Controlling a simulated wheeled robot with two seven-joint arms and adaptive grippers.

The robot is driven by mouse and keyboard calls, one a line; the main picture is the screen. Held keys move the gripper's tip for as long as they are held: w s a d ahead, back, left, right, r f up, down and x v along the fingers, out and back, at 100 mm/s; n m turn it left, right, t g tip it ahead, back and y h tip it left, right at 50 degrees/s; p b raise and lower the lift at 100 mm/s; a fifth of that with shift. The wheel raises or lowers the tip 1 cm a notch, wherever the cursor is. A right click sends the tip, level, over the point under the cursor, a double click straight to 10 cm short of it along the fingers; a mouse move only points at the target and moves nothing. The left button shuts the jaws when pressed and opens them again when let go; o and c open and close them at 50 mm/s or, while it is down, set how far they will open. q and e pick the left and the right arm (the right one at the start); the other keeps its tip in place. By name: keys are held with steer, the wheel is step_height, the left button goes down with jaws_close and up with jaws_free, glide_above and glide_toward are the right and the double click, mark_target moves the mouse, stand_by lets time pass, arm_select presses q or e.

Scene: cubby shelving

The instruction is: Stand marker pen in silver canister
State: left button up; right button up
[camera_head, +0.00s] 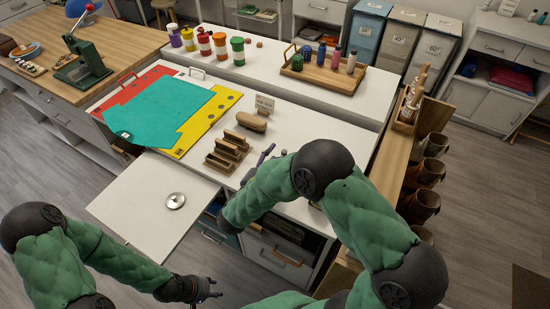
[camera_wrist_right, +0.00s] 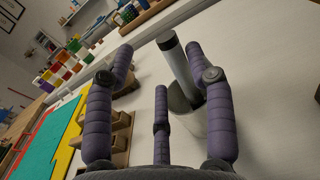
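The canister stands on the white worktop, partly covered by my right finger. My right gripper (camera_wrist_right: 159,68) has its purple fingers spread around the pen, with gaps visible. In the head view my right arm hides the pen and canister. My left gripper (camera_head: 213,289) is low in the head view, empty, its fingers slightly apart.
A round silver lid (camera_head: 175,201) lies on the pull-out white board (camera_head: 135,215). Wooden blocks (camera_head: 226,153) and a brush (camera_head: 251,121) are left of my right gripper. A coloured mat (camera_head: 170,110) and a wooden bottle tray (camera_head: 320,75) lie farther back.

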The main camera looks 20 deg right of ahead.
steer(key=v, duration=1.2)
stand_by(1.0)
